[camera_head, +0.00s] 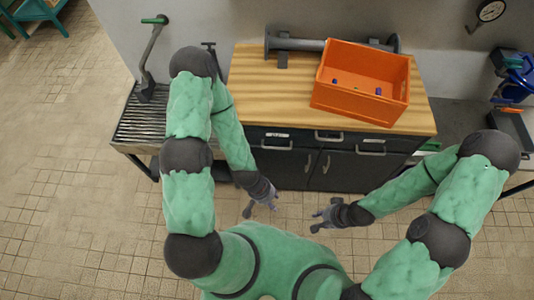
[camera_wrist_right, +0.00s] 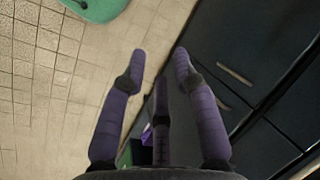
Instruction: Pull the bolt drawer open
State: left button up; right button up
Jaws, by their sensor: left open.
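A dark workbench cabinet has a row of drawers under its wooden top (camera_head: 253,90). The left drawer handle (camera_head: 277,146), middle drawer handle (camera_head: 328,137) and right drawer handle (camera_head: 371,150) are pale bars. I cannot tell which drawer holds bolts; the drawers look closed, but small gaps cannot be judged. My left gripper (camera_head: 262,203) is open and empty, in front of the cabinet's left part and apart from the handles. My right gripper (camera_head: 317,219) is in front of the cabinet's middle, apart from it. In the right wrist view its fingers (camera_wrist_right: 160,64) are spread with nothing between them.
An orange crate (camera_head: 340,103) with small blue items stands on the bench top, before a grey pipe (camera_head: 302,44). Two cabinet doors with upright handles (camera_head: 318,164) lie below the drawers. A slatted metal rack (camera_head: 140,128) stands at left. The tiled floor (camera_head: 110,220) is clear at left.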

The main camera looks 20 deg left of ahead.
jog(key=s+a+f+m+g+y+b, duration=0.25)
jog(key=s+f+m+g, duration=0.3)
jog(key=m, duration=0.35)
jog(key=m+t+y+b, duration=0.6)
jog(key=m+t+y, duration=0.7)
jog(key=m, duration=1.6)
send_near(277, 148)
pick_arm(q)
notch_tip(277, 148, down, 10)
jog(key=b, duration=0.1)
jog(key=shift+s+a, duration=0.15)
jog(key=shift+s, duration=0.1)
pick_arm(e)
jog(key=w+a, duration=0.1)
jog(key=a, duration=0.2)
jog(key=w+a+r+t+h, duration=0.1)
jog(key=a, duration=0.2)
jog(key=w+a+r+h, duration=0.1)
jog(key=a, duration=0.2)
jog(key=shift+w+r, duration=0.2)
jog(key=shift+w, duration=0.05)
grip_shut()
